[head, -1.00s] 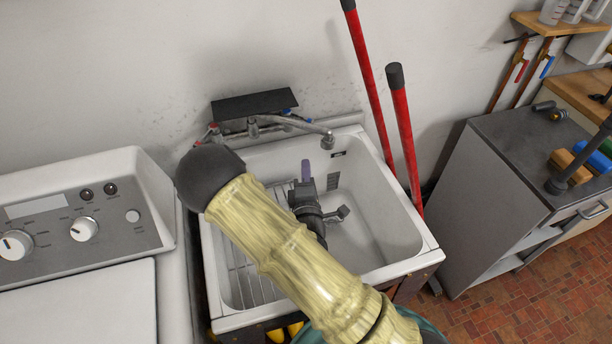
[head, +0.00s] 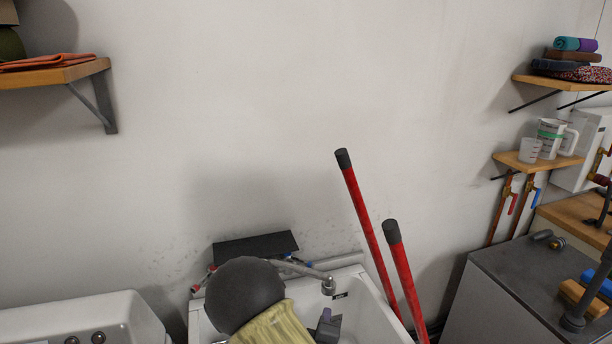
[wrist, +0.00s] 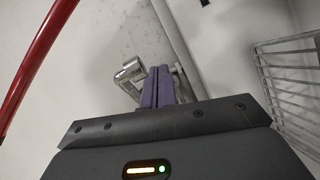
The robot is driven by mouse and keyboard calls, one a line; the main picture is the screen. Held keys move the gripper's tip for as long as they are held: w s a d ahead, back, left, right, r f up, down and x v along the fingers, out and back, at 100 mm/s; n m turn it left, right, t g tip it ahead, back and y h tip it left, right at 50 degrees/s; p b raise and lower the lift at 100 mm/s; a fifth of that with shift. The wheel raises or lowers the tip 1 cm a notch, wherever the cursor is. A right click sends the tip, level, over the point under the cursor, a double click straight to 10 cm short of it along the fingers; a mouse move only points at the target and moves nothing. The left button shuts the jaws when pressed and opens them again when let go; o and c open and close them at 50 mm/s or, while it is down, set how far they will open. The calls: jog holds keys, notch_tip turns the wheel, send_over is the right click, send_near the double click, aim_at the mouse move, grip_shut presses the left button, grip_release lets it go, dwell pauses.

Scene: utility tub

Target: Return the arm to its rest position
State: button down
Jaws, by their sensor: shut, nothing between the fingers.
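My gripper (wrist: 158,72) is shut and empty, its two purple fingers pressed together in the wrist view. In the head view a small part of my gripper (head: 326,315) shows over the white tub (head: 375,318), low in the picture. My arm's dark round joint and pale yellow link cover part of the tub. The tap (head: 326,285) stands behind the gripper, and in the wrist view the tap (wrist: 131,72) shows just beyond the fingers. I cannot tell the exact gap between them. The lower arm is cut off by the bottom edge.
Two red handles (head: 366,217) lean at the tub's right. A washing machine (head: 75,318) stands left, a grey-topped cabinet (head: 510,275) right. Shelves (head: 60,73) hang on the wall. A wire rack (wrist: 290,85) is at the right of the wrist view. The wall's middle is bare.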

jog(key=s+d+r+m+g+y+p, duration=0.1)
jog(key=s+d+r+m+g+p, duration=0.2)
jog(key=s, duration=0.6)
jog(key=s+d+r+m+g+y+p, duration=0.1)
jog(key=s+d+r+m+g+p, duration=0.2)
jog(key=s+d+r+m+g, duration=0.4)
notch_tip(320, 180, up, 5)
jog(key=s+m+g, duration=0.2)
jog(key=m+g, duration=0.1)
jog(key=m, duration=0.1)
jog(key=shift+d+f+p, duration=0.2)
jog(key=shift+p, duration=0.15)
